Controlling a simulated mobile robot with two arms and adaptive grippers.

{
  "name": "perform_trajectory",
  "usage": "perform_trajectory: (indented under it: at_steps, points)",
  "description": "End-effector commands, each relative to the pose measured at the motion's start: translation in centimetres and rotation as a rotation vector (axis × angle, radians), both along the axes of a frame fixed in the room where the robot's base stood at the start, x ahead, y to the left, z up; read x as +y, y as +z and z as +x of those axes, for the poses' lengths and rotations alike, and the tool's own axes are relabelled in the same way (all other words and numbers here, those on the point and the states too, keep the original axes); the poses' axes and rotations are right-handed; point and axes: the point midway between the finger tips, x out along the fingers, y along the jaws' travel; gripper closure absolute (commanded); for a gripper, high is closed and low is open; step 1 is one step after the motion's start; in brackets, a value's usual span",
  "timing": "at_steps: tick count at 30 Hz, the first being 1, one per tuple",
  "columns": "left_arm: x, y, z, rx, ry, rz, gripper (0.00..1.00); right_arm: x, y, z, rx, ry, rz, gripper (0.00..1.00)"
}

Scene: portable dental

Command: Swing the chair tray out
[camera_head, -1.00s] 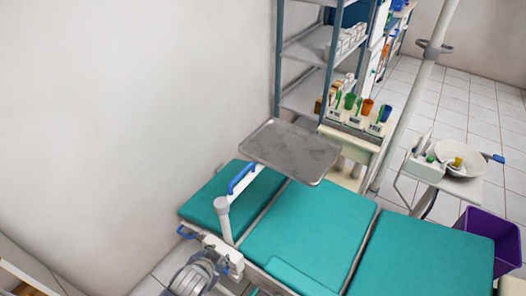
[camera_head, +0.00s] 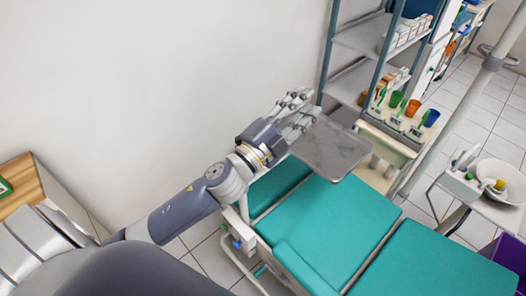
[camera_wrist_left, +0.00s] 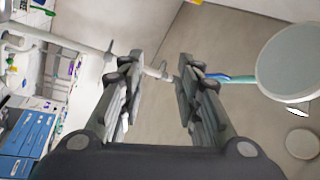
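The chair tray (camera_head: 330,148) is a flat grey metal tray above the teal dental chair (camera_head: 330,225), over its upper part. My left gripper (camera_head: 302,108) is at the tray's left edge in the head view, fingers towards the tray; contact cannot be told. The tray's blue handle is hidden there behind my arm. In the left wrist view, the fingers of my left gripper (camera_wrist_left: 160,85) are apart, with nothing clearly held between them. A blue bar (camera_wrist_left: 238,78), probably the handle, runs from the right finger to a pale round post top (camera_wrist_left: 290,60). My right gripper is not in view.
A shelf rack (camera_head: 365,50) and a cart with coloured cups (camera_head: 405,110) stand behind the tray. A pole (camera_head: 455,105) and a white basin (camera_head: 500,180) are to the right. The wall is close on the left; tiled floor shows beyond the cart.

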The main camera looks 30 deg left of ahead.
Motion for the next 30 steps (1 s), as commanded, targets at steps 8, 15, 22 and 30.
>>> perform_trajectory:
  at_steps: [8,15,22,30]
  points:
    - [-7.3,2.3,-1.6,-0.300,-0.377,0.522,0.69,0.1,0.1,0.1,-0.001,-0.001,0.001,0.60]
    - [-7.4,-3.3,-2.7,-0.345,-0.672,1.033,0.69,-0.2,0.2,0.1,-0.002,0.000,-0.003,0.60]
    - [0.7,-9.5,-2.2,-0.167,-0.888,1.516,0.69,-0.7,0.3,0.2,-0.003,0.001,-0.008,0.60]
    - [11.8,-11.8,-2.1,0.141,-0.998,1.843,0.69,-0.8,0.3,0.3,-0.004,0.001,-0.009,0.60]
